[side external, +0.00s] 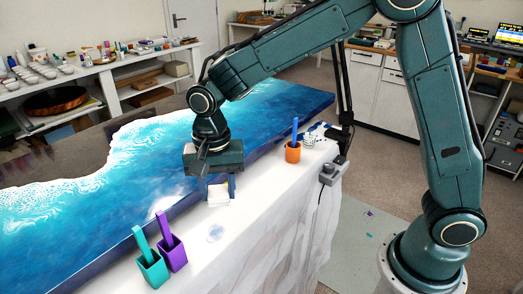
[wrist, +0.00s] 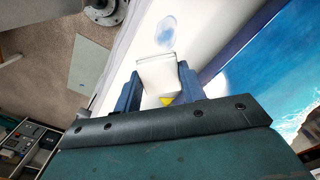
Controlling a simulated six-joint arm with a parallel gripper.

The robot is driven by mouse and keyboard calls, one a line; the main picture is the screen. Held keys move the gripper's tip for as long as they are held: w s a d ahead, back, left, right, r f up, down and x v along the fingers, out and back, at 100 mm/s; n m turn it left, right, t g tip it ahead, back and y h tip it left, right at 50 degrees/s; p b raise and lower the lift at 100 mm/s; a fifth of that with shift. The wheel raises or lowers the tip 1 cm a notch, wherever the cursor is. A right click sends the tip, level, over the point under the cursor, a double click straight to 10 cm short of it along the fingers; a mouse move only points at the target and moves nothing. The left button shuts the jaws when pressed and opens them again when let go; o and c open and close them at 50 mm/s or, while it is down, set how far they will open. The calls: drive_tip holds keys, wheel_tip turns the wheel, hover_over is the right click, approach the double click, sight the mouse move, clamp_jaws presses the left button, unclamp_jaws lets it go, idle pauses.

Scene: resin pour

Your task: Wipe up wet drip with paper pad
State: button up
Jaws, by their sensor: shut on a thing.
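A white paper pad (side external: 218,196) is between the blue fingers of my gripper (side external: 219,183), over the white-covered strip beside the blue resin slab. In the wrist view the pad (wrist: 156,74) is squeezed between both fingers of my gripper (wrist: 158,84). The wet drip (side external: 215,232) is a small clear, pale-blue patch on the white cover. It lies nearer the camera than the pad, and apart from it. In the wrist view the drip (wrist: 167,29) shows beyond the pad's far edge. I cannot tell whether the pad touches the cover.
A teal cup (side external: 153,270) and a purple cup (side external: 173,254), each with a stick, stand left of the drip. An orange cup (side external: 293,153) with a blue stick stands farther back. The resin slab (side external: 105,235) borders the white cover (side external: 255,215), which is clear around the drip.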

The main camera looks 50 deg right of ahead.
drive_tip(key=shift+f, duration=0.2)
hover_over(222, 226)
drive_tip(key=shift+d+f, duration=0.1)
drive_tip(key=shift+f, duration=2.6)
drive_tip(key=shift+a+f, duration=0.2)
drive_tip(key=shift+f, duration=1)
drive_tip(key=shift+a+f, duration=0.1)
drive_tip(key=shift+a, duration=0.7)
drive_tip(key=shift+c, duration=0.3)
drive_tip(key=shift+a, duration=2.25)
drive_tip(key=shift+d, duration=3.2)
drive_tip(key=shift+r, duration=4.15)
